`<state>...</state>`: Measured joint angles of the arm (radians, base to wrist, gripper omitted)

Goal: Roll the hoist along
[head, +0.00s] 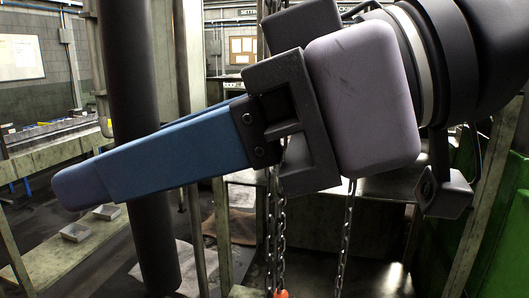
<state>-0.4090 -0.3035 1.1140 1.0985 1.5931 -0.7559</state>
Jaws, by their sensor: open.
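The hoist shows mainly by its hanging steel chains (348,235), which run down behind my gripper. An orange piece (281,294) is at the bottom edge, at the foot of the left chains; most of it is cut off. The hoist's body and rail cannot be made out for certain, as my gripper and wrist cover much of the upper middle. My gripper (75,188) reaches across the view to the left, with long blue fingers seen from the side. It is open, with nothing seen in it. Whether it touches the chains cannot be told; they appear behind it.
A low bench (60,150) with a conveyor-like top stands at the left. Small grey trays (75,232) lie on a ledge at lower left. A green panel (500,230) is at the right. A metal worktable (385,187) is behind the chains.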

